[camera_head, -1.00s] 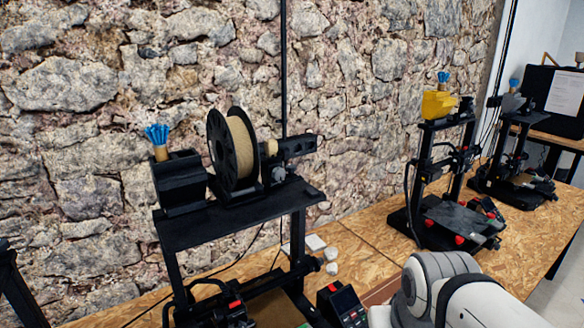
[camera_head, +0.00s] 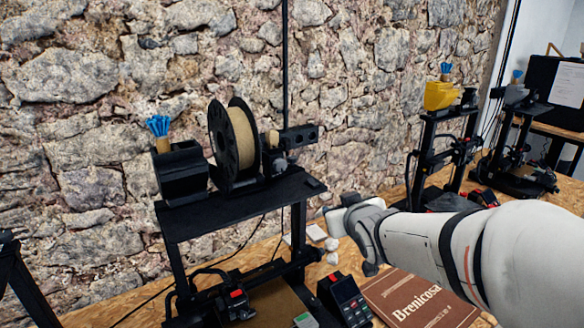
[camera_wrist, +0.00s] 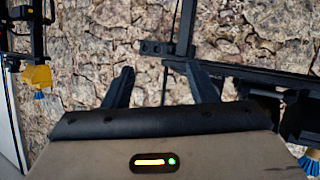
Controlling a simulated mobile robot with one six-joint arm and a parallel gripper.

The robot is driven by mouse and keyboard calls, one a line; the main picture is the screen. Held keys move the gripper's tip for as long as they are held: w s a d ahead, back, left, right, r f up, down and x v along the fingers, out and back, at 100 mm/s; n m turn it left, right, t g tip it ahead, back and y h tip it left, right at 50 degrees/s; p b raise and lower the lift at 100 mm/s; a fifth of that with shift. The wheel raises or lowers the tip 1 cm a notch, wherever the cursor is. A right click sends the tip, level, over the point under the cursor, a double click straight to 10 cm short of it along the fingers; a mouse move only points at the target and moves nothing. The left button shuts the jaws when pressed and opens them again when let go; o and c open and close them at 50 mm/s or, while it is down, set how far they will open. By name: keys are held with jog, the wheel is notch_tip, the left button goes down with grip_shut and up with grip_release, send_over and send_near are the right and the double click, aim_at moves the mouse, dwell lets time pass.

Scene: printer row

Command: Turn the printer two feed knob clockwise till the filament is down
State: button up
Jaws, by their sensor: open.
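The nearest black printer (camera_head: 235,215) carries an upright black spool of tan filament (camera_head: 242,142) on its top shelf. Right of the spool is a dark feed unit (camera_head: 299,138) with a small grey round part (camera_head: 280,163) below it, perhaps the feed knob; I cannot tell. A printer number is not readable. My gripper (camera_wrist: 162,82) is open and empty in the wrist view, with its two dark fingers apart before the stone wall. The black printer frame (camera_wrist: 250,75) shows beyond them, upside down. In the head view my arm reaches in from the right; the fingertips are not clear there.
A second printer with a yellow holder (camera_head: 439,96) and a third printer (camera_head: 517,150) stand to the right. A brown Brenicosa box (camera_head: 420,300) and a control screen (camera_head: 345,302) lie in front. The stone wall (camera_head: 370,80) is close behind.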

aim_at(282, 166)
jog(key=w+a+r+n+y+p, duration=0.1)
jog(key=w+a+y, duration=0.1)
jog(key=w+a, duration=0.1)
jog(key=w+a+r+n+t+y+p, duration=0.1)
jog(key=w+a+n+y, duration=0.1)
jog(key=w+a, duration=0.2)
jog(key=w+a+r+n+t+y+p, duration=0.1)
jog(key=w+a+r+y, duration=0.1)
jog(key=a, duration=0.4)
jog(key=shift+w+a+y, duration=0.1)
jog(key=shift+w+y, duration=0.4)
jog(key=shift+w, duration=0.45)
jog(key=c, duration=1)
jog(key=shift+o, duration=0.2)
jog(key=shift+f+m+b, duration=0.1)
jog(key=shift+m+b, duration=0.5)
jog(key=shift+m, duration=0.1)
jog(key=m, duration=0.2)
jog(key=shift+m, duration=0.4)
